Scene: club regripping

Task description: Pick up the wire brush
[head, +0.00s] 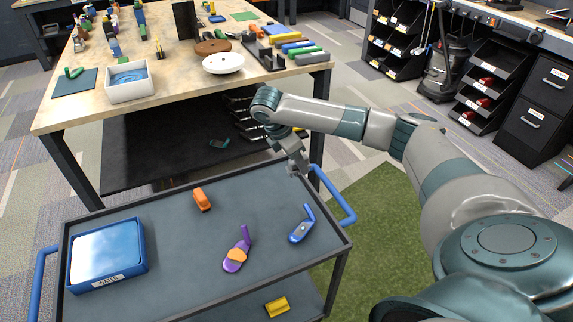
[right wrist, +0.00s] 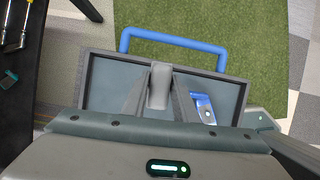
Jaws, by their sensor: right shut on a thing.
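My right gripper (head: 297,167) hangs above the far right part of the grey cart. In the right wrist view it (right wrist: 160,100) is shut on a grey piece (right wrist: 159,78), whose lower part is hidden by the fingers. I cannot tell whether this piece is the wire brush. An orange piece (head: 202,199) stands on the cart, left of the gripper. A purple club head with an orange part (head: 237,256) lies near the cart's middle. A blue club head (head: 301,226) lies at its right; it also shows in the right wrist view (right wrist: 204,109). My left gripper is not in view.
The cart (head: 180,268) has a raised rim and blue handles (head: 331,195). A blue water tray (head: 107,256) sits at its left. A yellow piece (head: 277,306) lies on the lower shelf. The cluttered workbench (head: 165,105) stands behind. The cart's top has bare room between pieces.

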